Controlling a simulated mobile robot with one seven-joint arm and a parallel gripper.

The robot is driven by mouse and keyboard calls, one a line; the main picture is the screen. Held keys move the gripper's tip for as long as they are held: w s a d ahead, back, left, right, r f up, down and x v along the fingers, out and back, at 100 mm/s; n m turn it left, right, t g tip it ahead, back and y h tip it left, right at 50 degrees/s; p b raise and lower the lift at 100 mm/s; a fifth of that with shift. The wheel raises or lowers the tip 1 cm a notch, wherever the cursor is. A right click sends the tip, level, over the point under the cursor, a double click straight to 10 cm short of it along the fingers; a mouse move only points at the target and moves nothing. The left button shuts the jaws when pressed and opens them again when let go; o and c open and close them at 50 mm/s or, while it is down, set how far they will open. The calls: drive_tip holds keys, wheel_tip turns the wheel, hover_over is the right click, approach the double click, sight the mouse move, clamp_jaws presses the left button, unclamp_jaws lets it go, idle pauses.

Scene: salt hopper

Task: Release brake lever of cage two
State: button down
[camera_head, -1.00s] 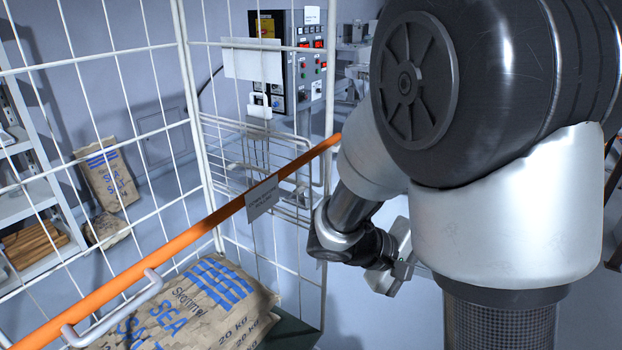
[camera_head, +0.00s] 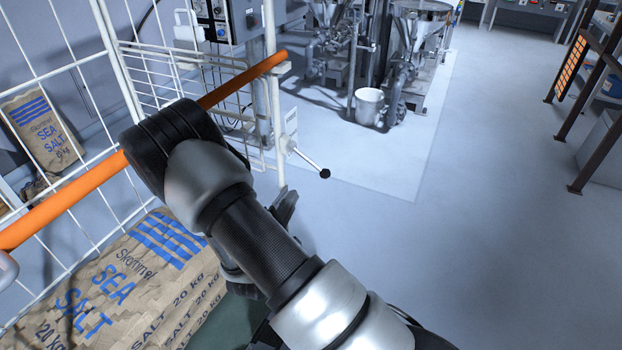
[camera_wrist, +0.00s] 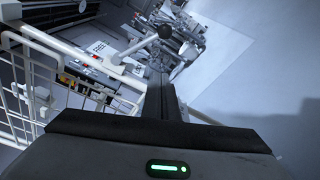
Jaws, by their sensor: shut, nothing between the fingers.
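The brake lever (camera_head: 308,160) is a thin metal rod with a black ball knob, sticking out to the right from the corner post of a white wire cage (camera_head: 276,110). In the wrist view the lever (camera_wrist: 139,46) shows just beyond the fingertips, its knob at the upper right end. My gripper (camera_wrist: 158,78) is shut and empty, and a gap to the lever seems to show. In the head view my gripper (camera_head: 287,203) is partly hidden by my arm, below and left of the knob. No cage number is readable.
An orange bar (camera_head: 60,198) crosses the cage, with sea salt sacks (camera_head: 120,285) behind my arm. A control box (camera_head: 235,15) stands behind the cage. Machinery (camera_head: 400,60) and a white bucket (camera_head: 369,105) stand farther back.

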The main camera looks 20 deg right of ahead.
drive_tip(key=w+d+b, duration=0.1)
drive_tip(key=w+d, duration=0.4)
drive_tip(key=d, duration=0.3)
drive_tip(key=shift+r, duration=0.45)
drive_tip(key=shift+r, duration=0.15)
wheel_tip(320, 180, up, 11)
drive_tip(key=s+d+n+g+p, duration=0.1)
drive_tip(key=n+g+p, duration=0.1)
drive_tip(key=n+p, duration=0.7)
drive_tip(key=shift+s+d+f+n+h+p, duration=0.2)
drive_tip(key=shift+d+n+h+p, duration=0.15)
drive_tip(key=shift+p, duration=1.3)
drive_tip(key=shift+w+a+r, duration=0.1)
drive_tip(key=shift+w+r, duration=0.05)
drive_tip(key=shift+r, duration=0.05)
